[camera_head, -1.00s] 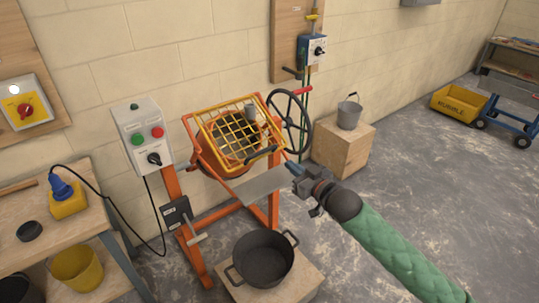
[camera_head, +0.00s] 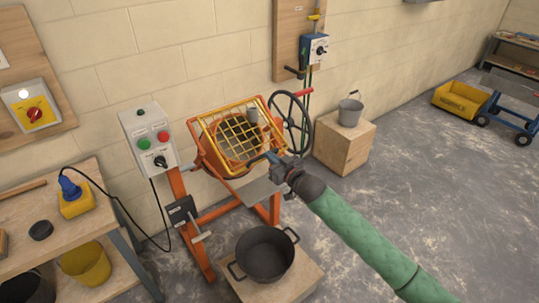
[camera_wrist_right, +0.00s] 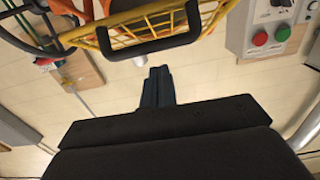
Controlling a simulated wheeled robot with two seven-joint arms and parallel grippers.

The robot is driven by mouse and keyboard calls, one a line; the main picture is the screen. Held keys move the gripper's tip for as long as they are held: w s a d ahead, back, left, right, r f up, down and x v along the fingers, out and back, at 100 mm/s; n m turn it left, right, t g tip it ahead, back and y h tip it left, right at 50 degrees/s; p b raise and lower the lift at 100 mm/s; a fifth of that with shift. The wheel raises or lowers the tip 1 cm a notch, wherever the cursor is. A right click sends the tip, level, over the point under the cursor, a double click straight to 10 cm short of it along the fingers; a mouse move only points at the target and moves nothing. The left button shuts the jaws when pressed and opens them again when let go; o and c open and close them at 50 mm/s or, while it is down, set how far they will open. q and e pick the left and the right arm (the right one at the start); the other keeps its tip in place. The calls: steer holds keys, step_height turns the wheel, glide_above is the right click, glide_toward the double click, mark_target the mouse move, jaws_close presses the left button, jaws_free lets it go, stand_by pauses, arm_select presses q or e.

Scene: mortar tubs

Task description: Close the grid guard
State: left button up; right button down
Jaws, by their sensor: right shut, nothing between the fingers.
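The grid guard (camera_head: 230,128) is a yellow wire grid on the orange mixer frame, in front of the dark drum mouth. I cannot tell exactly how far it stands from the drum. In the right wrist view the grid guard (camera_wrist_right: 165,20) is at the top, with a black handle (camera_wrist_right: 150,46) along its near edge. My right gripper (camera_head: 264,158) is at the guard's lower right edge. In the wrist view the right gripper (camera_wrist_right: 159,72) has its fingers together and empty, just below the handle; contact is not clear. My left gripper is not in view.
A control box (camera_head: 150,140) stands left of the mixer, and a black handwheel (camera_head: 292,122) right of it. A black tub (camera_head: 265,256) sits on a low board below. A grey bucket (camera_head: 350,110) stands on a wooden block.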

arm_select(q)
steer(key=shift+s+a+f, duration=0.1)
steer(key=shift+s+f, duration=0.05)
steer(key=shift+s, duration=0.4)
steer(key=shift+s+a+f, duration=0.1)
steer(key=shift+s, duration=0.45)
arm_select(e)
steer(key=shift+w+a+f, duration=0.35)
steer(key=shift+w+f, duration=0.1)
steer(key=shift+f, duration=0.2)
steer(key=f+b, duration=0.1)
steer(key=f, duration=0.1)
steer(key=w+f+b, duration=0.1)
steer(key=f, duration=0.1)
steer(key=a+f+b, duration=0.1)
steer(key=f, duration=0.1)
steer(key=shift+w+a+f+b, duration=0.1)
steer(key=shift+w+f+b, duration=0.05)
steer(key=shift+w+b, duration=0.2)
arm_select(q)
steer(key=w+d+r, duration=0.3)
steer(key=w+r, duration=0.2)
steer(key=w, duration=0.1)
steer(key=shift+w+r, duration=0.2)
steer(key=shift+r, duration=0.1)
arm_select(e)
steer(key=shift+w+a+f, duration=0.1)
steer(key=shift+f, duration=0.1)
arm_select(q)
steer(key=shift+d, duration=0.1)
